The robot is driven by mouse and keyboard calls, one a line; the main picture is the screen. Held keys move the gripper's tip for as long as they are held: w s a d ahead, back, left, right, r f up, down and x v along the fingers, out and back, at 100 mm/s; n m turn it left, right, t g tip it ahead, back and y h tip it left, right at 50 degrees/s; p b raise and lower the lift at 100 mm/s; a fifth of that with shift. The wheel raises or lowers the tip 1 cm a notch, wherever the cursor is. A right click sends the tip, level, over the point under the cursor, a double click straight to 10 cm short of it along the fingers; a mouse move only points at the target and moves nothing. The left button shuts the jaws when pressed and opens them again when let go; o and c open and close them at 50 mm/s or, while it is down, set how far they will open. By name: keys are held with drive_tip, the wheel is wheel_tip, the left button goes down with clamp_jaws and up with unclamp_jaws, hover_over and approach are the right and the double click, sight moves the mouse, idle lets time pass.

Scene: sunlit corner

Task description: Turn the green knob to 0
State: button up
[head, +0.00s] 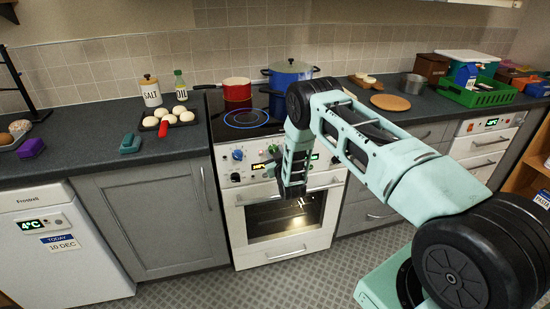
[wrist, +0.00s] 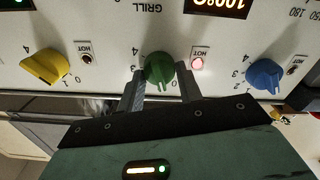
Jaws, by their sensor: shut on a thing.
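The green knob (wrist: 159,66) is in the middle of the white cooker panel in the wrist view. My gripper (wrist: 160,76) is shut on it, one finger on each side. The knob's ridge runs roughly up and down in the picture. Its lower end is close to the printed 0, slightly left of it; the exact setting is hard to read. A 4 shows at its upper left, and the fingers hide part of the scale. The red HOT lamp (wrist: 197,62) right of the knob is lit.
A yellow knob (wrist: 44,67) and a blue knob (wrist: 265,74) flank the green one. The cooker (head: 262,218) has a lit oven window below. On top, a red pan (head: 236,89) and a blue pot (head: 289,75) stand near a glowing blue ring (head: 246,118).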

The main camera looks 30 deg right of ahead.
drive_tip(key=n+b, duration=0.4)
drive_tip(key=shift+n, duration=0.3)
idle(0.3)
drive_tip(key=o, duration=1)
drive_tip(key=shift+c, duration=0.2)
drive_tip(key=shift+a, duration=0.1)
drive_tip(key=b+v, duration=0.3)
drive_tip(key=v, duration=1.4)
drive_tip(key=shift+s, duration=0.2)
drive_tip(key=shift+r, duration=0.1)
